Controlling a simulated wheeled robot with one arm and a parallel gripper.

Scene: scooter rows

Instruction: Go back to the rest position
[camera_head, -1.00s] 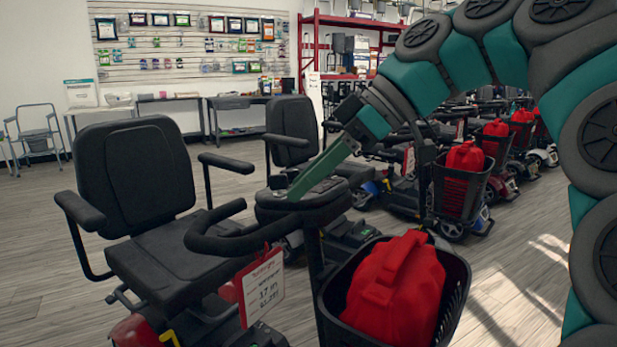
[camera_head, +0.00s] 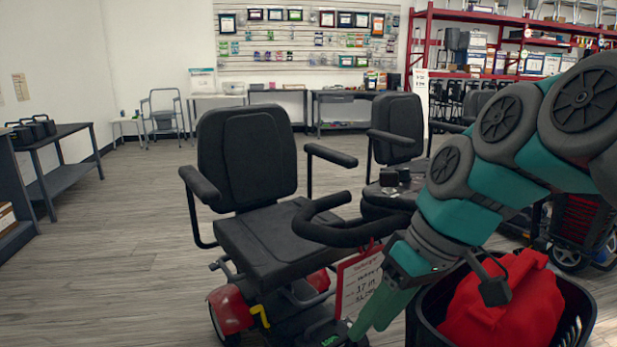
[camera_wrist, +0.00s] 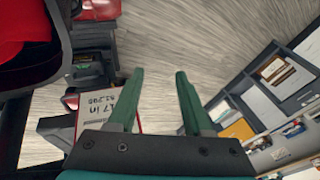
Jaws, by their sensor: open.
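My gripper (camera_head: 374,312) hangs low beside the nearest scooter, with green fingers pointing down. In the wrist view my gripper (camera_wrist: 160,88) shows two fingers apart with only floor between them. The nearest scooter's black seat (camera_head: 247,160) stands left of my arm. Its price tag (camera_head: 358,285) hangs just left of the fingers; the tag (camera_wrist: 122,108) also shows by the left finger in the wrist view. The black front basket (camera_head: 578,325) with a red bag (camera_head: 505,305) in it lies right of my gripper, partly behind my arm. I cannot tell whether the fingers touch the scooter.
More scooters stand behind, including one with a dark seat (camera_head: 397,128). A dark side table (camera_head: 62,165) is at the left. A table (camera_head: 345,97) and a red rack (camera_head: 480,18) line the back. The wood floor (camera_head: 110,260) at the left is clear.

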